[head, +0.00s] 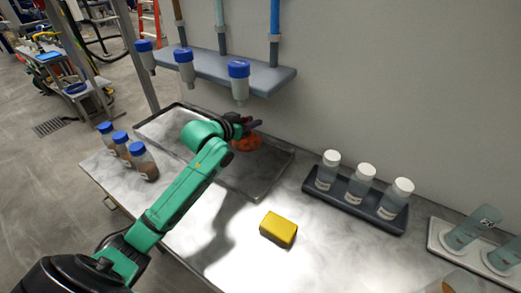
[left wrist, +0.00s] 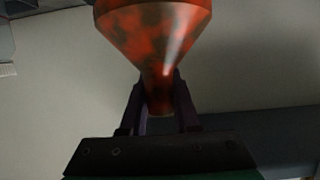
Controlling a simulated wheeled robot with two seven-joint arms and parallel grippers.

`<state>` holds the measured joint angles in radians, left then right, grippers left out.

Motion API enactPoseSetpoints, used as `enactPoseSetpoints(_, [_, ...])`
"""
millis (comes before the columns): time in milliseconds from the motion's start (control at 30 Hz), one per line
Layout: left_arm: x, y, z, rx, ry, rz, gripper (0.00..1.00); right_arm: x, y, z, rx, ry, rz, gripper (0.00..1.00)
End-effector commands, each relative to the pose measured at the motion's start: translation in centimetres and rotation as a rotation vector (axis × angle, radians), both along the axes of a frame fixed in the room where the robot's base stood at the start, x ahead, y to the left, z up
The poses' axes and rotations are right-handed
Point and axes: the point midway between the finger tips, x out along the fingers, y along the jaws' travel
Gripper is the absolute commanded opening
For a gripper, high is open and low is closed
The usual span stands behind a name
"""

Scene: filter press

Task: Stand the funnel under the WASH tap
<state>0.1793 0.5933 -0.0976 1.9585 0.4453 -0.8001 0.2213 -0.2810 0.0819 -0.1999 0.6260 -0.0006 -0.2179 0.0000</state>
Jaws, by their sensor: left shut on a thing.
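The red-orange, dark-blotched funnel (head: 246,143) is at the back of the bench, over the metal tray (head: 272,188). My left gripper (head: 252,127) is shut on its narrow neck. In the left wrist view the funnel (left wrist: 158,42) flares away from the fingers (left wrist: 158,88). Whether its lower part touches the tray is unclear. Three blue-topped taps (head: 143,52), (head: 184,65) and (head: 239,80) hang along the grey shelf (head: 268,80) above the tray. Their labels cannot be read, so I cannot tell which is WASH. My right gripper is not in view.
Three blue-capped bottles (head: 143,162) stand at the bench's left edge. A yellow block (head: 278,229) lies mid-bench. A dark rack (head: 352,204) holds white-capped bottles. A pale holder (head: 462,252) with translucent items is at right. The bench around the yellow block is clear.

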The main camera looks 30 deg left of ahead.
Motion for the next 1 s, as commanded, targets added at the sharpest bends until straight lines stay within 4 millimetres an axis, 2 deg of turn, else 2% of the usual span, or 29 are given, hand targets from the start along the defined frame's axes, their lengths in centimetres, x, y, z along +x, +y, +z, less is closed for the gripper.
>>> enactPoseSetpoints(100, [-0.1, 0.0, -2.8, -0.004, 0.010, 0.001, 0.00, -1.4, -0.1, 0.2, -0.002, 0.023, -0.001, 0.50])
enactPoseSetpoints(233, [-0.1, 0.0, -5.4, -0.002, 0.006, 0.000, 0.00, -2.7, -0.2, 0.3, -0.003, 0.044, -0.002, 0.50])
enactPoseSetpoints(433, [-0.2, 0.0, -9.0, -0.003, 0.004, 0.000, 0.00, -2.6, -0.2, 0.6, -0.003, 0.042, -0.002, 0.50])
enactPoseSetpoints(633, [-0.2, 0.0, -9.7, 0.000, 0.001, 0.000, 0.00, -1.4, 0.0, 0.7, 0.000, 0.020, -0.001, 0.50])
enactPoseSetpoints(833, [-0.2, 0.0, -10.2, 0.000, 0.003, 0.000, 0.00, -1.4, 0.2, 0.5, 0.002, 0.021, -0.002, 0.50])
enactPoseSetpoints(867, [-0.2, 0.0, -10.1, 0.000, 0.003, 0.000, 0.41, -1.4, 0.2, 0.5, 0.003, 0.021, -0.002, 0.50])
enactPoseSetpoints(900, [-0.2, 0.0, -10.1, 0.000, 0.003, 0.000, 0.57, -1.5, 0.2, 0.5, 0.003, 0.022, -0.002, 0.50])
enactPoseSetpoints(933, [-0.2, 0.0, -10.1, 0.000, 0.003, 0.000, 0.60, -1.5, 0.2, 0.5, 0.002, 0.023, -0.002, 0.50])
enactPoseSetpoints(1000, [-0.2, 0.0, -10.1, 0.000, 0.003, 0.000, 0.60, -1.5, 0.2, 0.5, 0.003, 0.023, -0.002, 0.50])
